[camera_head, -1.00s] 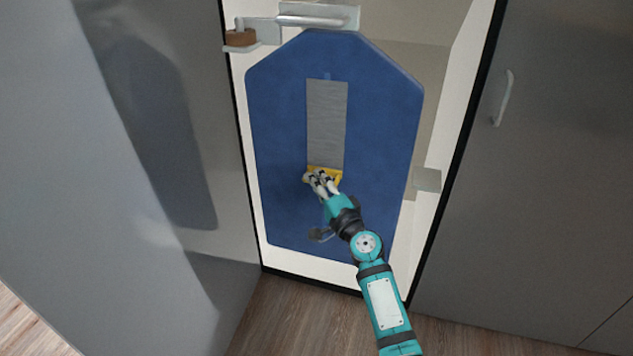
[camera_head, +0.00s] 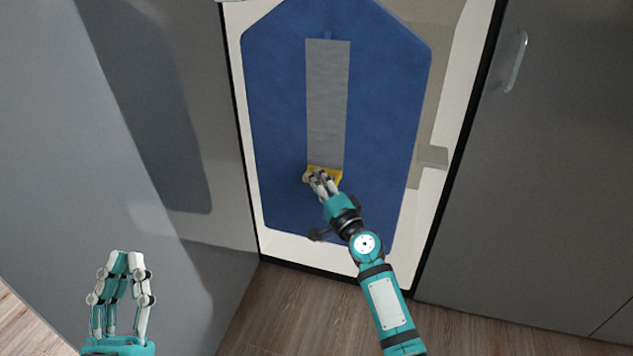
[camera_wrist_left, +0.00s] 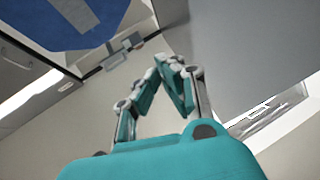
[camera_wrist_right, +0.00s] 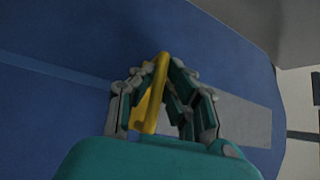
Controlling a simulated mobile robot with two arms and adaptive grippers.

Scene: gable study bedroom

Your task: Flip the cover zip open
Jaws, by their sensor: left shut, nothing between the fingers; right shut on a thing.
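The blue cover (camera_head: 270,130) hangs upright in the open wardrobe, with a long grey strip (camera_head: 327,100) down its middle. A yellow tab (camera_head: 323,173), which looks like the zip pull, sits at the strip's lower end. My right gripper (camera_head: 318,178) is shut on it, and the fingers hide part of it. In the right wrist view the yellow tab (camera_wrist_right: 153,95) stands between the fingers. My left gripper (camera_head: 128,258) is shut and empty at the lower left, well apart from the cover. The left wrist view shows the cover (camera_wrist_left: 60,20) at its upper left.
A grey door panel (camera_head: 70,130) stands at the left and a grey door with a handle (camera_head: 516,62) at the right. A small light bracket (camera_head: 433,156) sits beside the cover's right edge. Wooden floor (camera_head: 275,310) lies clear below.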

